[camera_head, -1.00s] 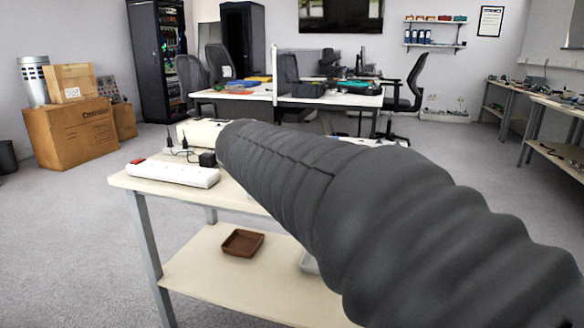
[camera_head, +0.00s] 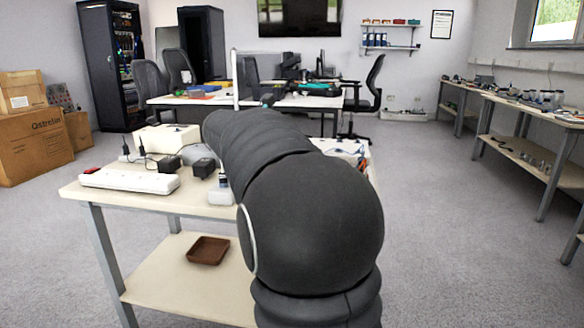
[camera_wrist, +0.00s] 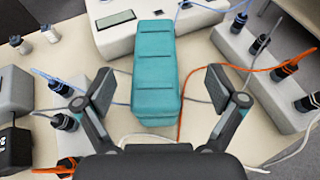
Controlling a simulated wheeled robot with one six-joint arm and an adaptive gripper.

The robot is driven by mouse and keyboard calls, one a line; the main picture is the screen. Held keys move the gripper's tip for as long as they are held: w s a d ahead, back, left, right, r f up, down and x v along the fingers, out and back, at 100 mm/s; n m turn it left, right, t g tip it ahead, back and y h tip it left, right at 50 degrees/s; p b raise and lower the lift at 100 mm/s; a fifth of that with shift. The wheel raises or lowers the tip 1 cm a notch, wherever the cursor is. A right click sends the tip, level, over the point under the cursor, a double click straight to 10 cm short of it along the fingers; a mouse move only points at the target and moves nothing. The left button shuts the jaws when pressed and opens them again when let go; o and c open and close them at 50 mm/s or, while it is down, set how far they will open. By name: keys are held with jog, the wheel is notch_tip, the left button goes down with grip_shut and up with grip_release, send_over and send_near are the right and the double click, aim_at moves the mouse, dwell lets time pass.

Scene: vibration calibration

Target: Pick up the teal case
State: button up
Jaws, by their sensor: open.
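The teal case (camera_wrist: 157,75) is in the wrist view, upper middle, a long ribbed box lying on the cream table (camera_wrist: 205,75). My gripper (camera_wrist: 158,88) is open, with one finger on each side of the case's near part and a visible gap on both sides. Whether the fingers are level with the case or above it I cannot tell. In the head view my dark arm hides the case and the gripper.
A white device (camera_wrist: 112,27) with a display is close behind the case. Orange cable (camera_wrist: 240,69) and blue cables run close to the fingers. A brown tray (camera_head: 208,250) sits on the lower shelf.

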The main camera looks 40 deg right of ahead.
jog(key=shift+w+f+x, duration=0.1)
jog(key=shift+w+x, duration=0.05)
jog(key=shift+x, duration=1.4)
jog(key=shift+w+f+x, duration=0.1)
jog(key=shift+x, duration=1.45)
jog(key=shift+a, duration=0.25)
grip_shut()
